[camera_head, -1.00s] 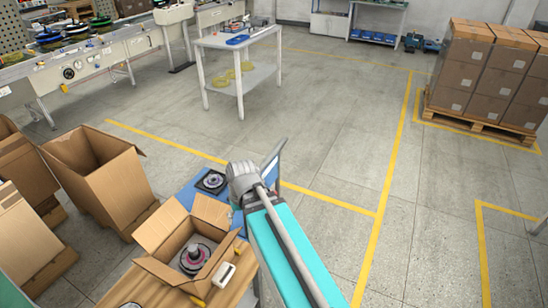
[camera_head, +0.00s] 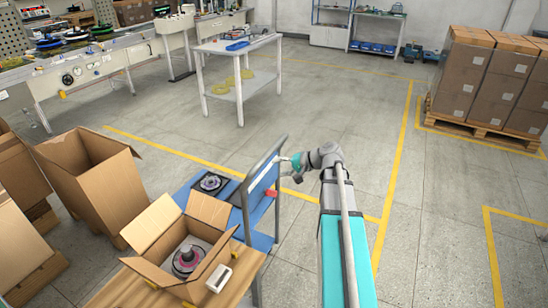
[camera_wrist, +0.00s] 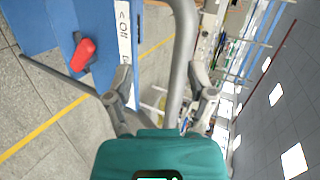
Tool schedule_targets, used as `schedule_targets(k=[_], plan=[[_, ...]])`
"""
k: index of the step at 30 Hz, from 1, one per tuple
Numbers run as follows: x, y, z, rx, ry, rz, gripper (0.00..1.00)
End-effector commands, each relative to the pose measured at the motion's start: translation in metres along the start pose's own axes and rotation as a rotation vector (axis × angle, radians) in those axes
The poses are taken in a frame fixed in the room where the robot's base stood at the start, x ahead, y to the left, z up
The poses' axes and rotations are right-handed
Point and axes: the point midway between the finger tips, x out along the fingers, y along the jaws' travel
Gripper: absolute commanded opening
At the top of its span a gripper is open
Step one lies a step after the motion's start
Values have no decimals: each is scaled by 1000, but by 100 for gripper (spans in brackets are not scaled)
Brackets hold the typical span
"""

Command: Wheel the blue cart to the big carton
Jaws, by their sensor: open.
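My gripper (camera_head: 285,168) is at the right side of the handle. In the wrist view my gripper (camera_wrist: 160,78) is open, with the grey handle bar (camera_wrist: 181,60) running between its fingers, not clamped. A red knob (camera_wrist: 83,54) shows on the cart's blue side. The big open carton (camera_head: 95,178) stands on the floor left of the cart.
A small open box (camera_head: 165,222) holding a hub part sits on a wooden top in front of the cart. More cartons stand at the left edge. A white table (camera_head: 235,48) is behind; stacked boxes (camera_head: 485,75) stand on a pallet at right.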

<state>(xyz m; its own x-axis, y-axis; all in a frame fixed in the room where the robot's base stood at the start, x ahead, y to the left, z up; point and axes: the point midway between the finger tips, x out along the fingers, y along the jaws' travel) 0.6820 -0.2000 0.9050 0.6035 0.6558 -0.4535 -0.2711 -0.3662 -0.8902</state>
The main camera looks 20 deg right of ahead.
Motion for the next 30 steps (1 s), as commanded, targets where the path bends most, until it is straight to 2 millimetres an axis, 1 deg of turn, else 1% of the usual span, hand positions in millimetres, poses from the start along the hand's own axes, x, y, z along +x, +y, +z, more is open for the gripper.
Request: schedule_targets(k=[1, 3, 6, 9, 12, 18, 26, 30], plan=[[-10, 9, -17, 22, 32, -45, 71], [-26, 12, -32, 45, 67, -105, 71], [-45, 15, -50, 72, 110, -177, 71], [-60, 18, -62, 89, 140, -227, 71], [-70, 19, -68, 99, 158, -257, 71], [-74, 18, -71, 103, 165, -273, 71], [-73, 18, -71, 103, 164, -271, 71], [-70, 17, -71, 102, 163, -270, 71]])
